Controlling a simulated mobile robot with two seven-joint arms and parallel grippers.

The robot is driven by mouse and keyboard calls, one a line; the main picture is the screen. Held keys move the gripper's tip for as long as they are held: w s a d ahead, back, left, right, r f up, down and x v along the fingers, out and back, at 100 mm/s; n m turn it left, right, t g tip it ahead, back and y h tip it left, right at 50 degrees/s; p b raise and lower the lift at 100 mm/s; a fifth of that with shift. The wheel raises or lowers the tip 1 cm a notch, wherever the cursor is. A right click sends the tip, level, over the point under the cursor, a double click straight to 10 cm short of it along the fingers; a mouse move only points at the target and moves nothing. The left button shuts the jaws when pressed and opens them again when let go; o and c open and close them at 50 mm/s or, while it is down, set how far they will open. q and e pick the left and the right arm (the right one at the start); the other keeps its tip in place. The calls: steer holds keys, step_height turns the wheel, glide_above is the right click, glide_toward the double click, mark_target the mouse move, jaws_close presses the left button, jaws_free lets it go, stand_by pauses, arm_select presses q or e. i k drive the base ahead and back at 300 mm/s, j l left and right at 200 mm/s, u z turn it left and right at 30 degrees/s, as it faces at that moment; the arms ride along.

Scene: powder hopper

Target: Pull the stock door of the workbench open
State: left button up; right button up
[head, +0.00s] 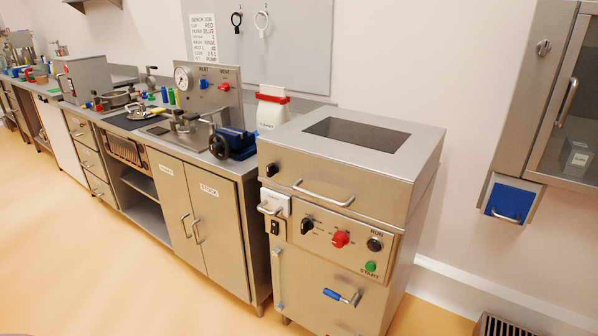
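The stock door (222,220) is the right-hand door of a steel cabinet under the workbench (150,125), left of centre in the head view. It carries a white label reading STOCK (209,189). It looks shut, flush with the door (168,193) to its left, which has its own small label. The stock door's vertical bar handle (197,232) is near its left edge, close beside the other door's handle (185,225). Neither of my grippers is in view.
A steel machine (330,200) with a control panel stands close right of the cabinet. A blue vise (236,142) sits on the bench above the doors. Open shelves (142,205) and drawers (88,160) lie left. The floor (100,270) in front is clear.

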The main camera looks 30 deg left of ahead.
mark_target(214, 196)
steer(key=u, duration=1.55)
steer(key=i+j+z, duration=0.4)
steer(key=i+j, duration=0.2)
steer(key=i, duration=0.25)
steer(key=i+j+z, duration=0.45)
steer(key=i+j, duration=0.3)
steer(key=i+z, duration=0.1)
steer(key=i, duration=0.4)
